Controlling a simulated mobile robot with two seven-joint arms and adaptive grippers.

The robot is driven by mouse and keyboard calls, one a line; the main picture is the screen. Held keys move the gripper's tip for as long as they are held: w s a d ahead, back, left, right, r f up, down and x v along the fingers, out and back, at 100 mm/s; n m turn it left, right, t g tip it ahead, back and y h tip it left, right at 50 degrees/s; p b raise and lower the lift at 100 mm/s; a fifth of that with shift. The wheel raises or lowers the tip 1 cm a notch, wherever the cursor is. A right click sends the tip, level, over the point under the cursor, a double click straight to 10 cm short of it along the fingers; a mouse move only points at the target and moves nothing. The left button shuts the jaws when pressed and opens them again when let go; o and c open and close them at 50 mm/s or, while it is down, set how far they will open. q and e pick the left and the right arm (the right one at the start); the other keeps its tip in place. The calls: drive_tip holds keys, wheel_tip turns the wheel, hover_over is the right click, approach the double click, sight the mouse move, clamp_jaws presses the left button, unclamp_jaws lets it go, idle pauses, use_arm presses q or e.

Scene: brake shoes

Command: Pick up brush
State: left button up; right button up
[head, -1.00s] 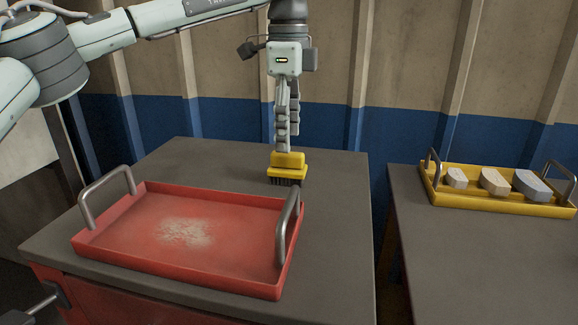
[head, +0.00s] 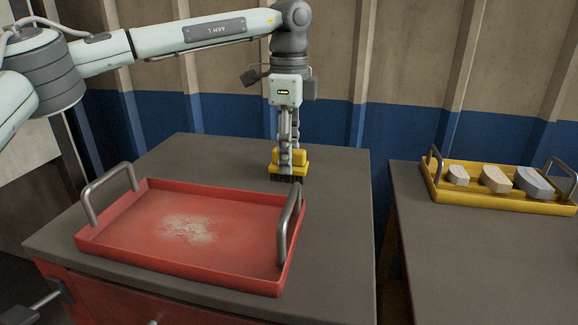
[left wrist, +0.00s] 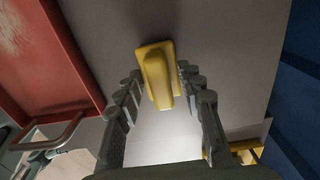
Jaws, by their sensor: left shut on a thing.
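A yellow brush (head: 289,167) with dark bristles stands bristles down on the grey table, just behind the right end of the red tray (head: 120,249). My left gripper (head: 290,152) points straight down over the brush and is shut on its raised yellow grip. In the left wrist view the brush (left wrist: 157,72) lies between the two fingertips (left wrist: 160,76). I cannot tell whether the bristles are clear of the table. My right gripper is not in view.
The red tray has two metal handles and a pale dusty patch (head: 187,229). A yellow tray (head: 484,197) with several blocks stands on a second table at right. A gap separates the tables. The wall is close behind.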

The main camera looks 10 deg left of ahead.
use_arm(q)
drive_tip(key=shift+c, duration=1.3)
drive_tip(key=shift+r, duration=0.2)
drive_tip(key=shift+r, duration=0.3)
drive_tip(key=r, duration=0.3)
drive_tip(key=shift+s+a+r+b, duration=0.15)
drive_tip(key=shift+a+r+b, duration=0.1)
drive_tip(key=shift+b, duration=0.1)
drive_tip(key=s+a+r+b, duration=0.1)
drive_tip(key=s+a+r, duration=0.5)
drive_tip(key=s+a, duration=0.1)
drive_tip(key=shift+s+a+r, duration=0.15)
drive_tip(key=shift+a+r, duration=0.15)
drive_tip(key=shift+a, duration=0.45)
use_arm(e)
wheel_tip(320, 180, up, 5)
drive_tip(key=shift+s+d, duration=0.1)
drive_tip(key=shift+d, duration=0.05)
